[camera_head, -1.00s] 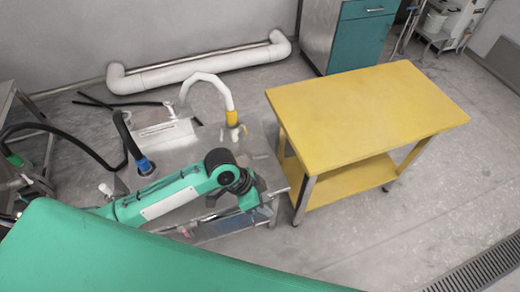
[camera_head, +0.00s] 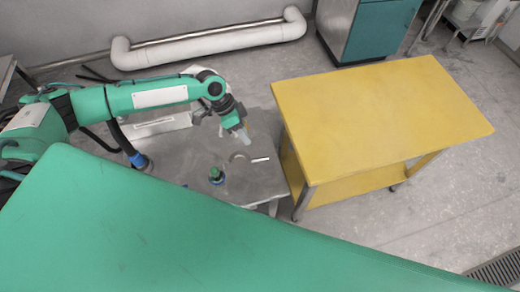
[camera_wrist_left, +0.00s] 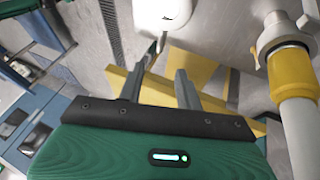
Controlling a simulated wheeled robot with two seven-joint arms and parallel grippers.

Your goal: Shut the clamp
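My left gripper (camera_head: 243,136) is above the metal table in the head view, pointing down and right. In the left wrist view its two dark fingers (camera_wrist_left: 163,78) are apart with nothing between them. A metal clamp-like fitting (camera_wrist_left: 284,34) shows at the upper right of the wrist view, beside a yellow collar (camera_wrist_left: 291,72) on a white hose (camera_wrist_left: 302,135). It is right of the fingers and apart from them. In the head view a pale curved piece with a white bar (camera_head: 259,160) lies just below the gripper; I cannot tell if it is the clamp. My right gripper is out of view.
The metal table (camera_head: 190,160) bears a dark green-topped fitting (camera_head: 216,176) and a black hose with a blue collar (camera_head: 139,160). A yellow table (camera_head: 380,115) stands to the right. A white rounded part (camera_wrist_left: 162,14) is above the fingers in the wrist view.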

